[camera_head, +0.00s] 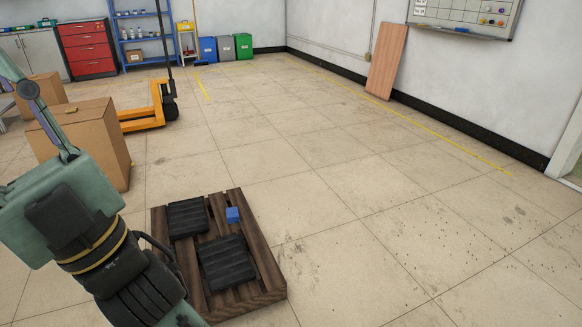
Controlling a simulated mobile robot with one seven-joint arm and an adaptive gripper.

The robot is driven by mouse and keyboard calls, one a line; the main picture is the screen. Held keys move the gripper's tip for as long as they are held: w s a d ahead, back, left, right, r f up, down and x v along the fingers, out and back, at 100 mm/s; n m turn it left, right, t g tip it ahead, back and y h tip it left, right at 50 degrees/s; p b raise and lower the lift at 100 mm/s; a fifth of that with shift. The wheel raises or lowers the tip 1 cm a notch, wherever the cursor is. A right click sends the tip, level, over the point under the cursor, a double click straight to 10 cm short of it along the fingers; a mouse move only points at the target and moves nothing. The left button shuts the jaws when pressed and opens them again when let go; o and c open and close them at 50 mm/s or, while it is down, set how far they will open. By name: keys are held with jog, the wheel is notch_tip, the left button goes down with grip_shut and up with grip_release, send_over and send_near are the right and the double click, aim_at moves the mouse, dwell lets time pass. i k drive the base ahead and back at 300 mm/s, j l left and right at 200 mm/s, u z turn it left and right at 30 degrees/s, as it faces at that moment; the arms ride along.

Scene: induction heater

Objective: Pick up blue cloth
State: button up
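A small blue item (232,214), the only thing like the blue cloth that I see, lies on the wooden pallet (261,262) near its far right part. It looks like a compact block, and its material is too small to tell. My arm reaches in from the left and runs off the bottom edge, left of the pallet and covering its near left corner. My gripper's fingers are outside the picture, so their state and grip are hidden.
Two black slatted pieces (224,262) (187,217) lie on the pallet. Cardboard boxes (97,139) (44,91) and an orange pallet jack (145,117) stand behind my arm. A brown board (387,61) leans on the right wall. Tiled floor right of the pallet is clear.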

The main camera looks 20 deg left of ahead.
aim_at(232, 216)
jog(key=i+u, duration=0.2)
jog(key=i, duration=0.25)
jog(key=i+l+u, duration=0.2)
jog(key=i, duration=0.2)
jog(key=i+l+u, duration=0.2)
jog(key=i, duration=0.25)
jog(key=i+l+u, duration=0.15)
jog(key=u, duration=0.2)
jog(key=i+l+u, duration=0.85)
jog(key=l+u, duration=0.2)
jog(key=l, duration=0.15)
jog(key=i+l+u, duration=0.15)
jog(key=l, duration=0.2)
